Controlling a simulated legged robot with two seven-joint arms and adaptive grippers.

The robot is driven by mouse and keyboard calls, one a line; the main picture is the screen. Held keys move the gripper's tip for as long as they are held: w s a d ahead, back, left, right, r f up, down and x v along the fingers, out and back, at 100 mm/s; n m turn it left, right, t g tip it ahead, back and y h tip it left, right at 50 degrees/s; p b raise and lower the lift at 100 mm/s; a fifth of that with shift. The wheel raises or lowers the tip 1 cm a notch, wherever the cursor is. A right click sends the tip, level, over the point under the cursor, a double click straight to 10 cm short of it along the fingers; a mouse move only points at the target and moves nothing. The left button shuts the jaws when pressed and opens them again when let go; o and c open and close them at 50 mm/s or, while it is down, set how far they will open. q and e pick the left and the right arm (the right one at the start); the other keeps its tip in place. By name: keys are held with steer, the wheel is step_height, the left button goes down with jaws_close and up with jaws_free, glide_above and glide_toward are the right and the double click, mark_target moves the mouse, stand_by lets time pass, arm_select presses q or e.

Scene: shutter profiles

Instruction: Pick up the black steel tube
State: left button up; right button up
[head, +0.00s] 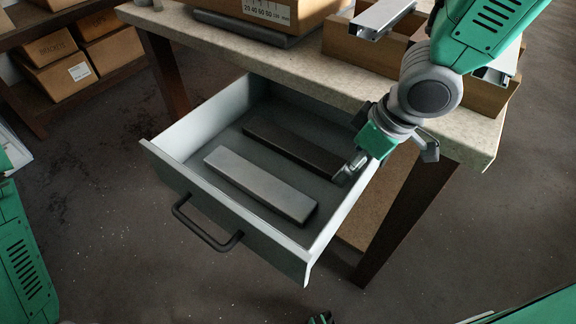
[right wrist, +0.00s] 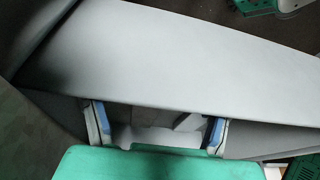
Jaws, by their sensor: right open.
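The black steel tube (head: 290,147) lies flat in the open drawer (head: 213,205), behind a lighter grey tube (head: 260,185). Its right end is partly covered by a finger of my right gripper (head: 389,163) in the head view. That gripper is open and empty at the drawer's right side wall, one finger over the drawer's inside and the other out to the right. In the right wrist view the two blue-padded fingers (right wrist: 157,128) stand wide apart before a broad pale surface, and no black tube is clear there. Whether a finger touches the tube cannot be told. My left gripper is not identifiable.
The drawer's side walls and front with a dark handle (head: 205,228) bound the tubes. The worktop (head: 330,80) overhangs the drawer's back. Floor in front is clear.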

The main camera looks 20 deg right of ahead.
mark_target(292, 143)
steer(key=shift+w+d+f, duration=0.15)
steer(key=shift+w+f, duration=0.05)
steer(key=shift+f, duration=0.15)
steer(key=shift+w, duration=0.15)
steer(key=w+a, duration=0.5)
steer(key=shift+w+a+r+b, duration=0.15)
steer(key=shift+w+a+b, duration=0.05)
steer(key=shift+a+b, duration=0.1)
steer(key=shift+w+a, duration=0.15)
steer(key=shift+w, duration=0.55)
steer(key=shift+w+a, duration=0.95)
steer(key=shift+w, duration=0.2)
steer(key=shift+a+b+x, duration=0.25)
steer(key=shift+b+x, duration=0.4)
steer(key=shift+x, duration=1)
arm_select(q)
steer(key=f, duration=0.2)
steer(key=shift+s+a+f, duration=0.2)
steer(key=shift+a+f, duration=0.1)
steer(key=shift+f, duration=0.1)
arm_select(e)
steer(key=shift+r, duration=0.1)
steer(key=shift+d, duration=0.15)
